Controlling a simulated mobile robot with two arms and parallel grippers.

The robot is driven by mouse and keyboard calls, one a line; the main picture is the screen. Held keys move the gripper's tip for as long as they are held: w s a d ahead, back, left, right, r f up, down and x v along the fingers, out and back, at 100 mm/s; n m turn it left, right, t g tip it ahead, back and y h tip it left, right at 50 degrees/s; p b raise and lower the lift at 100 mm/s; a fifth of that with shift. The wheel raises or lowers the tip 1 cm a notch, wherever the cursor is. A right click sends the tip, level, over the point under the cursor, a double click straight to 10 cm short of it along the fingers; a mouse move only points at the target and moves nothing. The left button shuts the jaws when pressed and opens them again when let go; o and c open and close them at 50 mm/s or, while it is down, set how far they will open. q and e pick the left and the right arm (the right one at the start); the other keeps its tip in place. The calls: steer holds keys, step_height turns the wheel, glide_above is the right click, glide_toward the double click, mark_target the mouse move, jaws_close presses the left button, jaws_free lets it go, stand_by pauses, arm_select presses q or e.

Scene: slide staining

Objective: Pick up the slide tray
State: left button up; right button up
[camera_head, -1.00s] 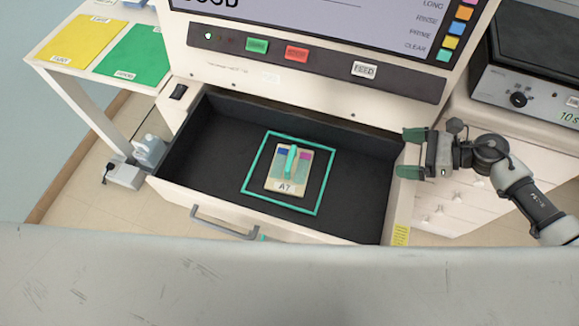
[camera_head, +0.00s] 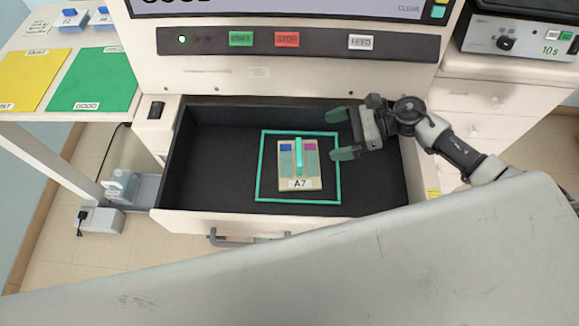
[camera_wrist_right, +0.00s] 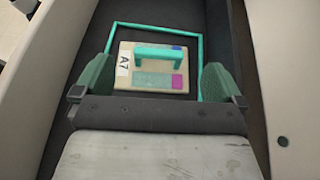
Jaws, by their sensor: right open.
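The slide tray (camera_head: 287,183) is a small beige block labelled A7, with a teal bar handle (camera_head: 299,157) and blue and magenta patches. It lies flat inside a teal square outline on the dark floor of the open drawer. My right gripper (camera_head: 338,135) is open and empty, over the drawer to the right of the tray, its fingers pointing left. In the right wrist view the tray (camera_wrist_right: 150,80) shows ahead, between and beyond the two green fingertips (camera_wrist_right: 157,82), with its handle (camera_wrist_right: 168,51) running across the picture. My left gripper is not in view.
The drawer (camera_head: 225,160) has raised walls around the tray, with bare floor left of the outline. The machine's button panel (camera_head: 330,43) stands above it. Yellow (camera_head: 28,78) and green (camera_head: 95,82) mats lie on a side table at left. A 10s device (camera_head: 510,40) stands at right.

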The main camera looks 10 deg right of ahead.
mark_target(293, 161)
step_height(293, 161, down, 5)
steer(key=b, duration=0.3)
steer(key=shift+a+r+b, duration=0.1)
steer(key=shift+b, duration=0.3)
steer(key=p+x, duration=0.1)
steer(key=x, duration=0.3)
steer(key=shift+w+a, duration=0.1)
steer(key=shift+a, duration=0.3)
steer(key=shift+p+x, duration=0.6)
steer(key=shift+x, duration=2.45)
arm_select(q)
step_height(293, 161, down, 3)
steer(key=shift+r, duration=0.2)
arm_select(e)
steer(key=shift+w+d, duration=0.1)
steer(key=shift+d, duration=0.05)
steer(key=c, duration=0.7)
steer(key=shift+o, duration=0.2)
